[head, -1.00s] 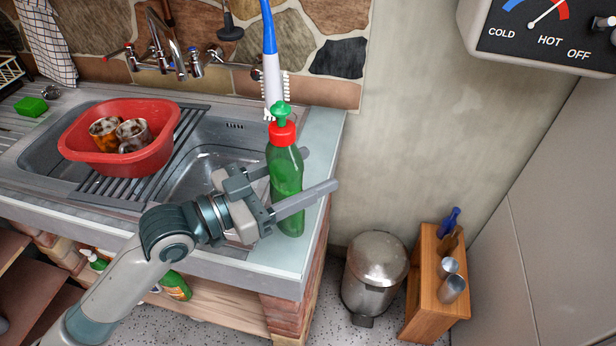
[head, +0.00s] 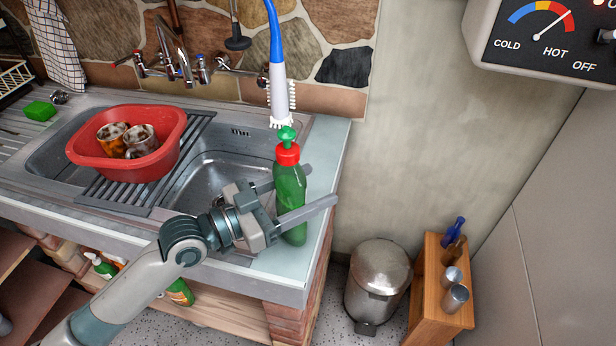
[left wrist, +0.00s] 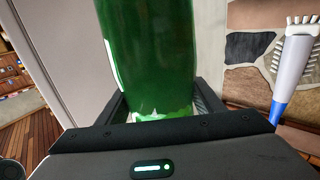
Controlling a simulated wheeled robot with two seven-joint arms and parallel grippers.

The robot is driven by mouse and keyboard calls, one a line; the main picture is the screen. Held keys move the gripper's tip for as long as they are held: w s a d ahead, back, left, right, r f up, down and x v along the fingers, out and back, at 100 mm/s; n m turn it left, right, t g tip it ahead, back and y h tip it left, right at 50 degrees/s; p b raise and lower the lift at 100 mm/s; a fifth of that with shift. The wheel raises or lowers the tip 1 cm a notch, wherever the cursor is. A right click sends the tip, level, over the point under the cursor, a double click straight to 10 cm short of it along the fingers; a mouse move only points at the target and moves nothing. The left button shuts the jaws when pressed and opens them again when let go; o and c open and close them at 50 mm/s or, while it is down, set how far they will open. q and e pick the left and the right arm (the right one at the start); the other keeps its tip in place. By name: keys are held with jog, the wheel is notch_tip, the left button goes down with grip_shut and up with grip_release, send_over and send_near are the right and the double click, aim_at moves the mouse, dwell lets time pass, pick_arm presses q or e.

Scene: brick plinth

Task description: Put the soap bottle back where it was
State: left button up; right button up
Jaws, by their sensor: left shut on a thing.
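The soap bottle (head: 290,187) is green with a red collar and green pump top. It is upright over the counter strip (head: 327,150) at the right of the sink. My left gripper (head: 321,184) is shut on its body, one finger on each side, with the fingertips reaching past it. In the left wrist view the green bottle (left wrist: 150,55) fills the space between the fingers. I cannot tell whether its base touches the counter. My right gripper is not in view.
A red basin (head: 125,165) with mugs sits over the sink (head: 215,170). A blue and white brush (head: 278,80) hangs in front of the stone wall, behind the bottle. A metal bin (head: 378,280) and a wooden rack (head: 425,295) stand on the floor at right.

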pick_arm(q)
jog(key=shift+f, duration=0.5)
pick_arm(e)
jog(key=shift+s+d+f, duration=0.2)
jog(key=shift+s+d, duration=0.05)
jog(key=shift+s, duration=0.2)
pick_arm(q)
jog(key=shift+f, duration=0.15)
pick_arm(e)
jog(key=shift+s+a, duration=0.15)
pick_arm(q)
jog(key=o, duration=1.5)
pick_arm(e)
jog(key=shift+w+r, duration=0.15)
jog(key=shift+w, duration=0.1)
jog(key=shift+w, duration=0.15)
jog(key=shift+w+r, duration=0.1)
